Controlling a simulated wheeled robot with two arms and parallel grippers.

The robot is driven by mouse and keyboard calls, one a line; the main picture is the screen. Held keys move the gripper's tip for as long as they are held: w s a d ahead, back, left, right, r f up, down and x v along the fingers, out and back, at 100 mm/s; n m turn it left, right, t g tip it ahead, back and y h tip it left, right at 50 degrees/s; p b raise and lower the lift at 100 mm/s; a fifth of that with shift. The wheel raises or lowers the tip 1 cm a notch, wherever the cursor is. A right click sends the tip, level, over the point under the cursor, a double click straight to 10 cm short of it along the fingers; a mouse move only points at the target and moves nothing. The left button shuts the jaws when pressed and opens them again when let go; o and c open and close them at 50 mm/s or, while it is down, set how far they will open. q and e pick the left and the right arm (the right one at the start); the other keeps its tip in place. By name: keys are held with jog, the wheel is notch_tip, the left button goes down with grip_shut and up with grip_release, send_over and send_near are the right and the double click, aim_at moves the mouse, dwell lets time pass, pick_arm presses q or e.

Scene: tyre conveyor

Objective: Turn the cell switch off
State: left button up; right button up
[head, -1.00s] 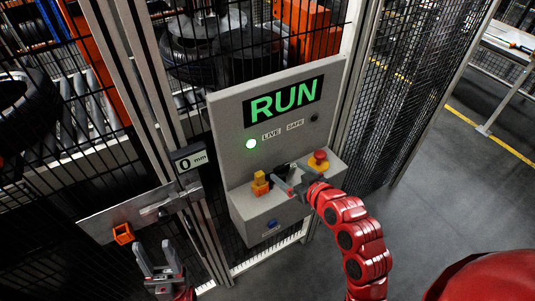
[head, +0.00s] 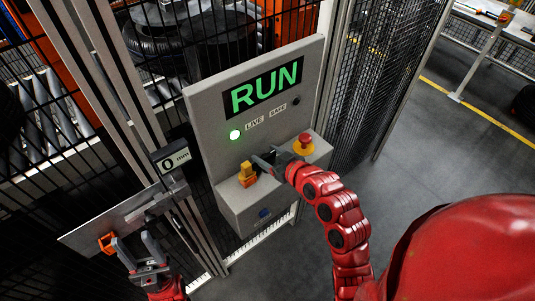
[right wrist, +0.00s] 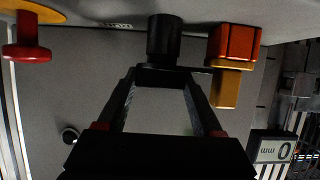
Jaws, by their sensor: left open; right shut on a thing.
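The grey control box (head: 222,120) shows a green RUN on its display (head: 263,88). My right gripper (head: 268,158) is at the box's sloped front, between a yellow-and-orange part and a red button. In the right wrist view, its fingertips (right wrist: 163,72) are shut on a black cylindrical switch knob (right wrist: 164,36). The arm and fingers mostly hide the knob in the head view. My left gripper (head: 136,243) is open and empty, low at the left near a metal plate.
The red emergency button (head: 303,143) sits close right of my right gripper. The yellow-and-orange part (head: 247,174) is close left. An orange clip (head: 107,243) hangs on the metal plate (head: 85,236). Mesh fencing (head: 365,100) stands behind.

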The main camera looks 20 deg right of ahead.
jog(key=c, duration=0.4)
jog(key=shift+f+b, duration=0.2)
jog(key=shift+b, duration=0.5)
jog(key=n+g+y+b, duration=0.2)
jog(key=n+y+b, duration=0.1)
jog(key=b, duration=0.4)
jog(key=n+g+y+b, duration=0.2)
jog(key=n+y+b, duration=0.1)
jog(key=b, duration=0.4)
jog(key=shift+d+f, duration=0.1)
jog(key=shift+r+n+g+y+b, duration=0.2)
jog(key=shift+n+g+y+b, duration=0.15)
jog(key=shift+n+g, duration=0.25)
jog(key=n+g+y+b, duration=0.1)
jog(key=n+g, duration=0.2)
jog(key=shift+s+y+b, duration=0.15)
jog(key=shift+y+b, duration=0.1)
jog(key=shift+b, duration=0.15)
jog(key=shift+s+f+n+g+p, duration=0.1)
jog(key=shift+n+g+p, duration=0.3)
jog(key=shift+g, duration=0.2)
jog(key=shift+f+n+g+p, duration=0.1)
jog(key=shift+n+g+p, duration=0.2)
jog(key=shift+p, duration=0.25)
jog(key=shift+n+g+p, duration=0.3)
jog(key=shift+p, duration=0.2)
jog(key=shift+y, duration=0.3)
